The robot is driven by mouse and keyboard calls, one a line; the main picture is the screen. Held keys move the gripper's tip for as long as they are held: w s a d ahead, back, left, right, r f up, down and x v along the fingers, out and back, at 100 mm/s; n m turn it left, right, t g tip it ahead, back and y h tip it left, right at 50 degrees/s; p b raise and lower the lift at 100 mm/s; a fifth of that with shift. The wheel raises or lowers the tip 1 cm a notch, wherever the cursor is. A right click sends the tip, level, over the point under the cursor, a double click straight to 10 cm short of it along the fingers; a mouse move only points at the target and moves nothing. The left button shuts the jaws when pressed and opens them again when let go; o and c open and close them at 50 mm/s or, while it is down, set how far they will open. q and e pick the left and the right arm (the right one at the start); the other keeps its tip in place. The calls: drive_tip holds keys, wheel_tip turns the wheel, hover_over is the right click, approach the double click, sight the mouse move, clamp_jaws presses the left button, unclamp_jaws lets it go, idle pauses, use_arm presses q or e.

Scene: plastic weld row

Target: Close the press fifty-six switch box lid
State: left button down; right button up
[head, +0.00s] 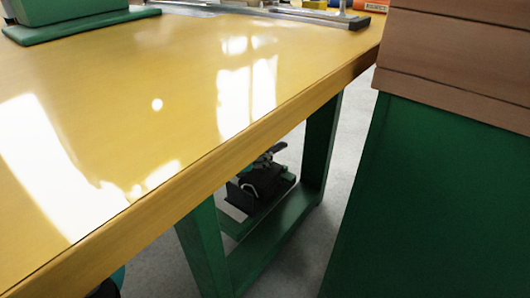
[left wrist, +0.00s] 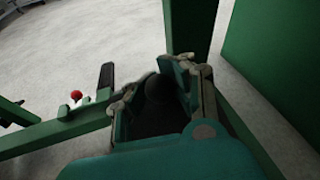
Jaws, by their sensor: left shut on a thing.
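In the left wrist view my left gripper (left wrist: 157,84) has its two fingers around a dark rounded thing (left wrist: 156,92), which is too dark to identify. The head view shows only a small teal piece below the table's near edge at the lower left, and I cannot tell the fingers there. I cannot make out a switch box or its lid for certain. A green machine base (head: 75,27) stands on the table at the far left, cut off by the frame.
The yellow tabletop (head: 180,100) is mostly bare and glossy. A green cabinet with a wooden top (head: 430,190) closes off the right. A red knob (left wrist: 76,95) shows in the wrist view.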

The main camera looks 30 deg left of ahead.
use_arm(q)
drive_tip(key=shift+s+a+f+g, duration=0.1)
drive_tip(key=shift+a+f+g, duration=0.1)
drive_tip(key=shift+f, duration=0.25)
drive_tip(key=shift+a+f+g, duration=0.1)
drive_tip(key=shift+a+f, duration=0.05)
drive_tip(key=shift+f, duration=0.3)
idle(0.8)
drive_tip(key=c, duration=1.4)
unclamp_jaws()
drive_tip(key=shift+a, duration=0.1)
drive_tip(key=o, duration=0.4)
drive_tip(key=shift+r, duration=0.1)
drive_tip(key=shift+c, duration=0.2)
drive_tip(key=shift+d+r, duration=0.1)
drive_tip(key=shift+d, duration=0.1)
drive_tip(key=v, duration=1.2)
